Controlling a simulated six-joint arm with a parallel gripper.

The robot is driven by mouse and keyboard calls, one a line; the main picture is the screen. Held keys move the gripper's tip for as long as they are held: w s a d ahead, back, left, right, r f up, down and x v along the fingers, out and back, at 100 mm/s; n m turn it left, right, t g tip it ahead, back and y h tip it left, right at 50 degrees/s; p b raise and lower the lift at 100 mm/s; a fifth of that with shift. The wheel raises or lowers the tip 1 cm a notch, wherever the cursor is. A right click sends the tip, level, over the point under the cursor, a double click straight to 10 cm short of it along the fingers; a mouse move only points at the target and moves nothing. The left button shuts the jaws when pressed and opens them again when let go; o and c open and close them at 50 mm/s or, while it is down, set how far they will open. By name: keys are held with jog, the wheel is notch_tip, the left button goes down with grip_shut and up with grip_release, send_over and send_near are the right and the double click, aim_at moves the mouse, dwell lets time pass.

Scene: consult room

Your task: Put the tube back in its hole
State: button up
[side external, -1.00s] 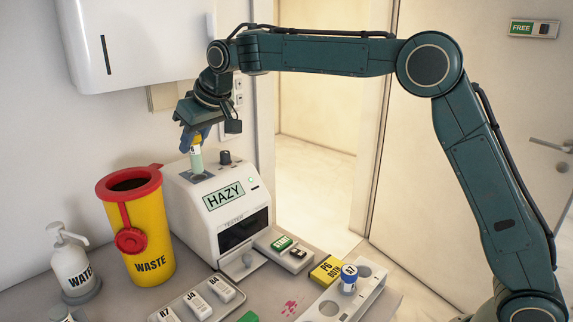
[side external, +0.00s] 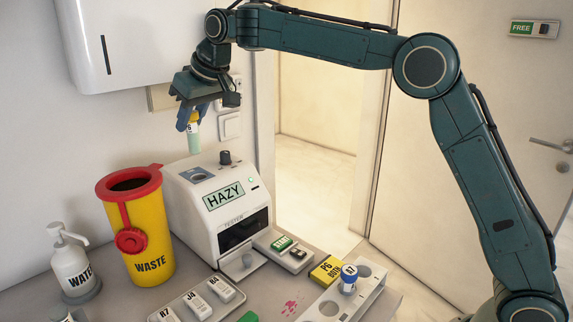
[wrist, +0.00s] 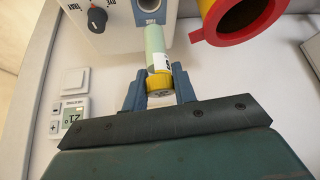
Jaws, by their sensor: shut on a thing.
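The tube (side external: 194,142) has a pale green body, a white label and a yellow cap. My gripper (side external: 190,124) is shut on its cap end and holds it roughly upright, clear above the tester (side external: 223,212). The tester's display reads HAZY, and its blue-edged top well (side external: 196,174) looks empty. In the wrist view the tube (wrist: 155,45) points away between my fingers. The white rack (side external: 313,306) stands at the lower right with open round holes and a blue-capped tube (side external: 348,280) marked 47.
A yellow waste bin (side external: 150,240) with a red rim stands left of the tester. A bottle marked WATER (side external: 71,268) is further left. A tray of labelled blocks (side external: 200,300) lies in front.

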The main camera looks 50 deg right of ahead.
jog(key=shift+f, duration=0.1)
jog(key=shift+s+f+m, duration=0.4)
jog(key=shift+s+f, duration=0.05)
jog(key=shift+s, duration=0.15)
jog(key=s+d+f+m+g+h, duration=0.2)
jog(key=s+d+f+m, duration=0.2)
jog(key=s+m, duration=0.3)
jog(key=s+d+f+m+g+h, duration=0.3)
jog(key=s+m, duration=0.4)
jog(key=s, duration=0.8)
jog(key=s+d+f+m+g+h, duration=0.2)
jog(key=s+d+f+m, duration=0.3)
jog(key=s, duration=0.7)
notch_tip(320, 180, down, 3)
jog(key=m, duration=0.2)
jog(key=shift+d+r+m+g+h, duration=0.2)
jog(key=shift+d+m+g+h, duration=0.1)
jog(key=shift+d+g, duration=0.1)
jog(key=shift+f, duration=0.15)
jog(key=shift+f, duration=1.1)
jog(key=shift+f, duration=2.55)
